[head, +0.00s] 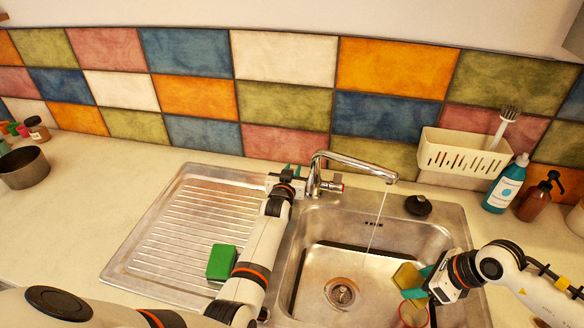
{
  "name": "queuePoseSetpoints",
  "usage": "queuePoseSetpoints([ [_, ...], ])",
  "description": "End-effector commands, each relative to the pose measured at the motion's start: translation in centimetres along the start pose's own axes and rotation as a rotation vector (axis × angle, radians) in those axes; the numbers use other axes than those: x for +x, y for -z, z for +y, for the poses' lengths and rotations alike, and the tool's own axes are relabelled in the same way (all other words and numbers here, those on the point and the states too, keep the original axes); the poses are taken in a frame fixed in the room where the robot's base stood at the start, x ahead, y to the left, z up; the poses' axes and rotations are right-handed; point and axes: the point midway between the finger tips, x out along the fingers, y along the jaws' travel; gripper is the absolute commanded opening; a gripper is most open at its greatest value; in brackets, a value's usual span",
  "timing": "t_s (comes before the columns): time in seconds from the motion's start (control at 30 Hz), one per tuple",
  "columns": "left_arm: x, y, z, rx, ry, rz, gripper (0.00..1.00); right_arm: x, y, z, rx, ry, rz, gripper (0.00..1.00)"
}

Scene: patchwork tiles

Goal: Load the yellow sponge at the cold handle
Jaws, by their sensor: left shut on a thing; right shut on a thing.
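The tap (345,164) stands behind the sink, and a thin stream of water (376,225) falls from its spout. My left gripper (289,174) is at the left side of the tap, shut at the place of the cold handle, which it mostly hides. My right gripper (421,284) is at the right part of the sink basin, shut on the yellow sponge (407,275). The sponge is to the right of the water stream, apart from it in the picture. The right handle (338,183) of the tap shows a red mark.
A green block (221,262) lies on the ribbed drainboard (190,225), beside my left arm. A red round-rimmed thing (402,313) is below my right gripper. A black stopper (418,205), white caddy (462,156), blue bottle (505,187) and brown bottle (535,199) stand behind right. A pot (24,168) is far left.

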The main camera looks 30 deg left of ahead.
Motion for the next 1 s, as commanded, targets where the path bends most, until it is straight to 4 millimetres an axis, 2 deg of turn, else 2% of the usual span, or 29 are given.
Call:
queuePoseSetpoints([
  [0.03, 0.12, -0.94, 0.0, 0.0, 0.0, 0.042, 0.01, -1.39, 0.76, -0.1, 0.0, 0.0, 0.0, 0.33],
  [0.13, 0.47, -0.71, -0.01, 0.0, 0.0, 0.118, 0.01, -2.15, 1.17, -0.18, 0.0, 0.0, 0.0, 0.33],
  [0.53, 0.73, -0.15, 0.0, 0.0, 0.0, 0.169, 0.01, -2.22, 1.21, -0.18, 0.0, 0.0, 0.0, 0.33],
  [0.57, 0.73, -0.15, 0.0, 0.001, 0.0, 0.169, 0.28, -2.22, 1.21, -0.18, 0.0, 0.0, 0.0, 0.33],
  [0.67, 0.73, -0.16, 0.0, 0.0, 0.0, 0.168, 0.45, -2.22, 1.21, -0.18, 0.0, 0.0, 0.0, 0.33],
  [1.0, 0.56, -0.17, -0.02, 0.0, 0.0, 0.168, 0.45, -2.24, 1.22, -0.18, 0.0, 0.0, 0.0, 0.33],
])
